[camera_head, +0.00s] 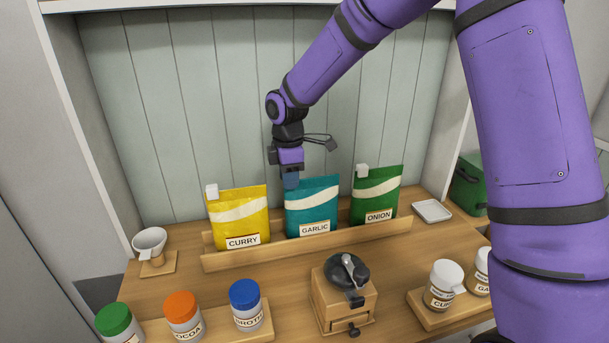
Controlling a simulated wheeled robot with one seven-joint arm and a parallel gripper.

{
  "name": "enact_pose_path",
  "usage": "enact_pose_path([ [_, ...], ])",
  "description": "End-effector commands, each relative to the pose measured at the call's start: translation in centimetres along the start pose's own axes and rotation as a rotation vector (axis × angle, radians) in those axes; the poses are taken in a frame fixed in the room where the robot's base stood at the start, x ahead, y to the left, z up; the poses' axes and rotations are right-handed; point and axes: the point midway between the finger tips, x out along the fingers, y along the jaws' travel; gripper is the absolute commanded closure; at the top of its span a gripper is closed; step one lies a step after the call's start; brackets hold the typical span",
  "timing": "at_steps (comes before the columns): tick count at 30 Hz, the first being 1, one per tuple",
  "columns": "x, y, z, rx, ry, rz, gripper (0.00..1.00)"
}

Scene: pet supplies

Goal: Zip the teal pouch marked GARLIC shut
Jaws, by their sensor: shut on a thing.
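The teal pouch marked GARLIC (312,209) stands upright in a wooden rack, between a yellow pouch marked CURRY (239,218) and a green pouch marked ONION (376,196). My gripper (291,181) points down at the top left corner of the teal pouch, shut on the zip slider there. The slider itself is hidden by the fingers. The yellow and green pouches each show a white slider at their top left corner.
The wooden rack (222,262) runs along the pouches' front. A grinder (344,302) with a spoon stands before it. Jars with green, orange and blue lids stand front left, white-lidded jars (443,286) front right. A white cup (150,241) stands left, a white dish (432,211) right.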

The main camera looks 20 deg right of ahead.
Motion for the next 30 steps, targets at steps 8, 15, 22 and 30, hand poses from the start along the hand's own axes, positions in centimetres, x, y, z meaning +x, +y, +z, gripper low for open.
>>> enact_pose_path([
  [8, 0.0, 0.0, -0.3, -0.002, 0.003, 0.001, 1.00],
  [15, 0.0, 0.0, -0.2, -0.001, 0.002, 0.001, 0.49],
  [22, -0.3, 0.0, -0.1, -0.001, 0.001, 0.001, 0.49],
  [30, -4.3, 0.1, -0.1, 0.000, 0.001, 0.005, 0.49],
])
